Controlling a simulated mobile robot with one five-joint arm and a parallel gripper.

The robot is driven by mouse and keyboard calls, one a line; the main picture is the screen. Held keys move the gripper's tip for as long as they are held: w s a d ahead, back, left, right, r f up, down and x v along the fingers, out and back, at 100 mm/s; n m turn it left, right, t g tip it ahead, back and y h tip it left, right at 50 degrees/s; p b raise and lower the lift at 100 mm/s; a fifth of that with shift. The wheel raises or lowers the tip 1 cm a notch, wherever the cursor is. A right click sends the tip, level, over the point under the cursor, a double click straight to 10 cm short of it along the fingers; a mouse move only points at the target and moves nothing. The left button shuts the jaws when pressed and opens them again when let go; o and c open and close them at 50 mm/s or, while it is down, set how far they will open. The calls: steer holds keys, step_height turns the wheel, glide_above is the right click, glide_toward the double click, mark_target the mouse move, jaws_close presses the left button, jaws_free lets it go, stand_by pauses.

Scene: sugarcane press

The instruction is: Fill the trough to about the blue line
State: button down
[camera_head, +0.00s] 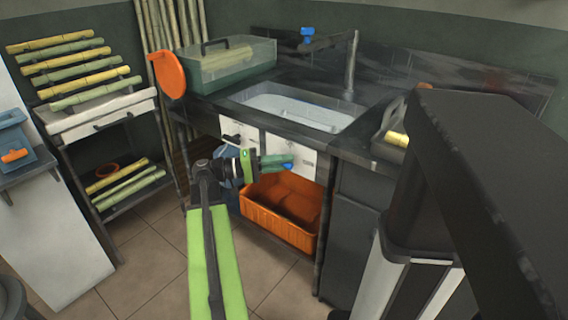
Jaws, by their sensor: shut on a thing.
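The trough (329,121), a pale sunken basin in the dark counter, holds what looks like clear, whitish water. I cannot make out a blue line in it. A dark tap (350,65) with a blue handle (307,33) stands behind the trough, its arm reaching left above it. My gripper (285,163) is in front of the white panel below the counter, lower than the trough. It is shut on a small blue thing (288,167) at its fingertips. The fingers hide most of that thing, and I cannot tell whether it is fixed to the panel.
An orange crate (262,214) sits under the counter, just below my gripper. A green case with a clear lid (225,72) and an orange disc (169,74) are left of the trough. A rack with cane pieces (96,105) stands further left. Tiled floor (150,285) is open.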

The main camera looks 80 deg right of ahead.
steer(key=shift+f+n+g+b, duration=0.3)
steer(key=shift+f+g+b, duration=0.1)
steer(key=shift+b, duration=0.65)
steer(key=shift+w+r+n+b, duration=0.1)
steer(key=shift+r+n+b, duration=0.1)
steer(key=shift+n+b, duration=0.15)
steer(key=shift+r+g, duration=0.25)
steer(key=shift+g, duration=0.05)
steer(key=c, duration=1.6)
jaws_free()
steer(key=shift+w, duration=0.1)
